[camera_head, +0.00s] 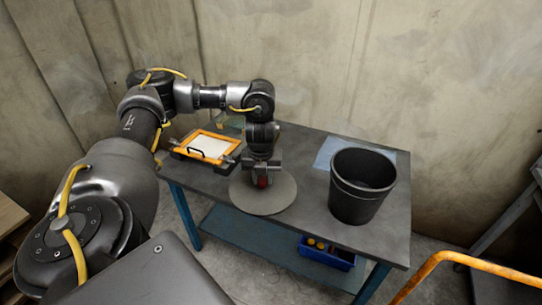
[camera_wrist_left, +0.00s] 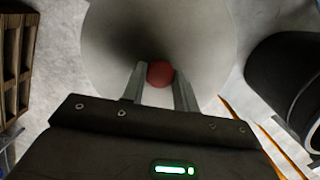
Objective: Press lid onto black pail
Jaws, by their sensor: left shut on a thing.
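The lid is a round grey disc (camera_head: 281,196) with a red knob (camera_head: 262,182). In the head view it shows over the front left part of the table, and its height above the tabletop is hard to tell. My left gripper (camera_head: 262,176) points down and is shut on the red knob. In the left wrist view the knob (camera_wrist_left: 160,74) sits between the two fingers, with the pale lid (camera_wrist_left: 205,40) behind it. The black pail (camera_head: 350,205) stands upright and open on the right side of the table, apart from the lid. My right gripper is not in view.
The dark table (camera_head: 318,232) has a blue-grey sheet (camera_head: 325,152) beside the pail. An orange-framed tray (camera_head: 207,146) lies at the left. A blue bin (camera_head: 327,254) sits on the lower shelf. An orange rail (camera_head: 470,262) stands at the lower right, and walls are behind.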

